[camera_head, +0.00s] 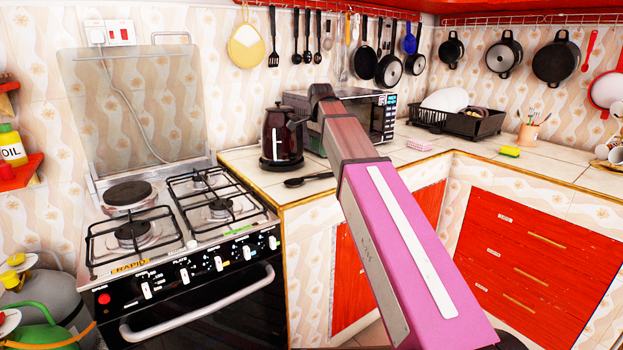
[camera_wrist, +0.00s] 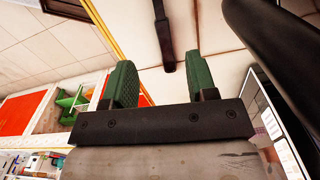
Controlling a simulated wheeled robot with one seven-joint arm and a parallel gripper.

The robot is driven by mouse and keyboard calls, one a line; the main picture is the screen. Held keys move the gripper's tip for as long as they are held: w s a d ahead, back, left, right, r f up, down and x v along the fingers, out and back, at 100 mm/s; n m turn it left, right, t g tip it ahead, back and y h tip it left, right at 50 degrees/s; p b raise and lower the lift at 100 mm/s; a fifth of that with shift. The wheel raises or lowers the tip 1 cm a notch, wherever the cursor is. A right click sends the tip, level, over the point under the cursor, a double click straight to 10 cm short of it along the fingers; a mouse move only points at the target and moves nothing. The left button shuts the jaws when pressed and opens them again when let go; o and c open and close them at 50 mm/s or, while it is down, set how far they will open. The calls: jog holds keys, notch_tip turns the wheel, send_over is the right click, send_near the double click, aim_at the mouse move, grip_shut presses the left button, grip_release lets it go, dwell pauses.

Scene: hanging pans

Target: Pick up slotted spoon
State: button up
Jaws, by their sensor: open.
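A black spoon (camera_head: 308,180) lies on the white-tiled counter, just right of the stove and in front of the dark kettle (camera_head: 283,135). I cannot make out slots in its bowl. In the wrist view a dark handle (camera_wrist: 164,35), apparently of this spoon, runs down from the top edge and ends near the gap between my fingers. My gripper (camera_wrist: 161,78) has its two green fingers apart with nothing held between them.
The stove (camera_head: 180,225) stands left of the counter. The microwave (camera_head: 365,115) is behind my arm. Several utensils and pans hang on the wall. A dish rack (camera_head: 457,122) stands further right. Large dark shapes edge the top and right of the wrist view.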

aim_at(319, 175)
notch_tip(319, 175, down, 9)
jog(key=shift+a+f, duration=0.15)
jog(key=shift+w, duration=0.1)
dwell(0.3)
grip_shut()
